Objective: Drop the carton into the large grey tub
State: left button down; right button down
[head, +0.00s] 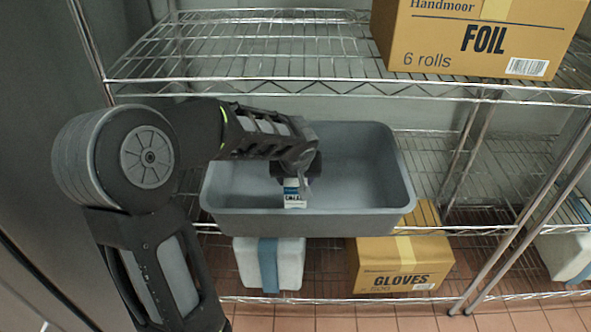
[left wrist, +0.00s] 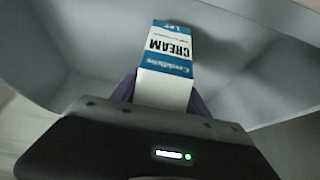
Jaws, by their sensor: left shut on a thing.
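The carton (head: 294,192) is small, white and blue, and hangs under my left gripper (head: 296,178) over the inside of the large grey tub (head: 372,165). In the left wrist view the carton (left wrist: 170,60) reads "CREAM" and sticks out beyond the gripper (left wrist: 163,88), which is shut on it. The tub's grey walls (left wrist: 65,50) surround it there. I cannot tell whether the carton touches the tub's floor. The tub stands on the middle wire shelf. My right gripper is not in view.
A foil box (head: 480,40) stands on the upper wire shelf (head: 240,65) at the right. Below the tub are a gloves box (head: 400,265) and a white block with a blue band (head: 268,262). Shelf posts (head: 525,215) rise at the right. The tub's right half looks empty.

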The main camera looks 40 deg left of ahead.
pick_arm(q)
jog(key=shift+w+a, duration=0.3)
jog(key=shift+w, duration=0.1)
jog(key=shift+r, duration=0.1)
jog(key=w+a, duration=0.1)
jog(key=w+a+f, duration=0.1)
jog(key=shift+w+a+f, duration=0.1)
jog(key=shift+w+f, duration=0.05)
jog(key=shift+w, duration=0.25)
jog(key=shift+f+b, duration=0.6)
jog(key=shift+b, duration=0.1)
